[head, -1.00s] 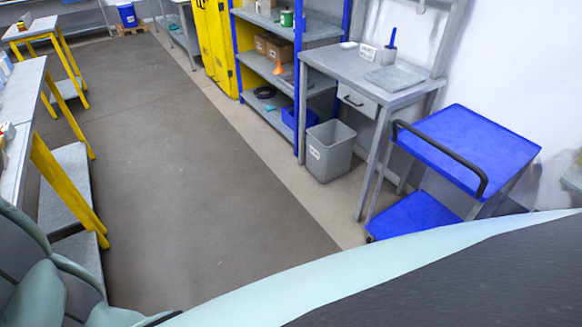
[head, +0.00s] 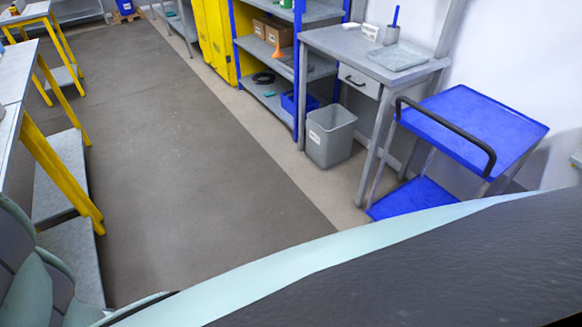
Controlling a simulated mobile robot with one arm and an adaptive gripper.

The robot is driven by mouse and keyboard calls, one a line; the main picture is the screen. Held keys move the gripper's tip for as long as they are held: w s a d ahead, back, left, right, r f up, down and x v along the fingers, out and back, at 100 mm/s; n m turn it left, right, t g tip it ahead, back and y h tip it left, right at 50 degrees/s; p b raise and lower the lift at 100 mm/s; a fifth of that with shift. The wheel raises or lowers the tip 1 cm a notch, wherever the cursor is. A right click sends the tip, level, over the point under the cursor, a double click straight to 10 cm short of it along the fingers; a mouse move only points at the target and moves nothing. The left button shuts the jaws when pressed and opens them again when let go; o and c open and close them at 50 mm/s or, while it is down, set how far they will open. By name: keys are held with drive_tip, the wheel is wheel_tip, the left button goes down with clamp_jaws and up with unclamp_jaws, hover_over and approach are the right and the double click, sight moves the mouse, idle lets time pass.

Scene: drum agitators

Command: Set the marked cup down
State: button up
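I cannot make out a marked cup for certain in the head view. A small grey cup-like holder (head: 391,36) with a blue-handled tool stands on the grey desk (head: 345,50) at the upper right; I see no clear mark on it. My gripper is out of view, so whether it holds anything is hidden.
A blue trolley (head: 460,120) with a black handle stands at the right. A grey bin (head: 330,136) is beside the desk. Shelves (head: 270,68) and a yellow cabinet (head: 217,40) line the wall. Yellow-legged tables (head: 55,165) stand left. The floor (head: 180,170) between is clear.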

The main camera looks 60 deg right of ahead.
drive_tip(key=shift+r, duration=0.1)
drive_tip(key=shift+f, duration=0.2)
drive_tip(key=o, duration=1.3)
